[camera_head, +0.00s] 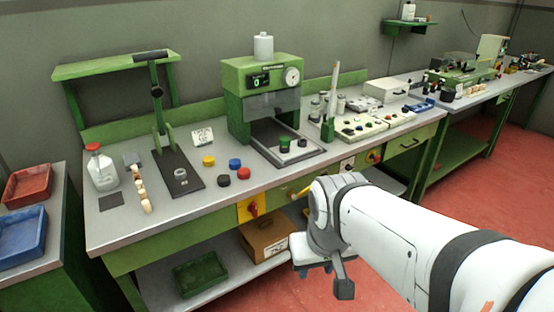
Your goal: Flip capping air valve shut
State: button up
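A yellow plate with a red handle (253,208) is on the front of the green bench, below the round caps. A second yellow plate with a red knob (374,156) is on the bench front further right. No readable label shows which one is the capping air valve, and the handle positions are too small to tell. My gripper (322,273) hangs in front of the bench, right of the nearer yellow plate and apart from it. It points down and away; whether its fingers are open is unclear. I see nothing held in it.
A green press with a gauge (263,98) stands on the bench. A yellow stick-like part (301,192) shows beside my wrist at the bench edge. A cardboard box (264,237) and a green tray (201,275) sit on the lower shelf. The red floor in front is clear.

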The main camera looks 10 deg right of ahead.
aim_at(294, 196)
jog(key=i, duration=0.85)
